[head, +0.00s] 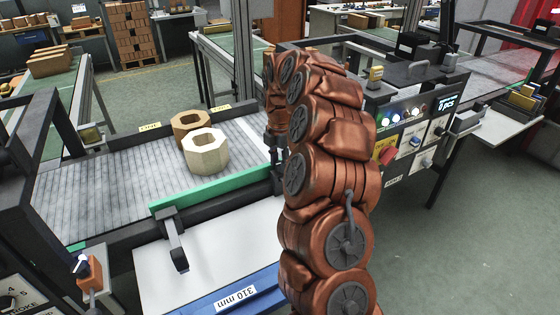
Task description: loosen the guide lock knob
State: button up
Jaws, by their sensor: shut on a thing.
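My copper-coloured arm reaches across the middle of the head view. My gripper (277,158) points down at the right end of the green guide rail (212,190). It is shut on a small dark part at that end, which I take to be the guide lock knob; the fingers and arm hide most of it. The guide rail runs along the near edge of the roller conveyor (110,185). A dark bracket (175,243) holds the rail at its left part, over a white plate.
A cream hollow block (206,160) and a brown one (188,122) stand on the conveyor behind the rail. A control panel (412,135) with lit buttons and a red knob stands right of my arm. An orange box (90,272) with a lever is at the lower left.

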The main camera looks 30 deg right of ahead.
aim_at(279, 164)
dwell(0.4)
jog(key=o, duration=1.1)
jog(key=shift+o, duration=0.2)
notch_tip(279, 164, up, 12)
dwell(0.4)
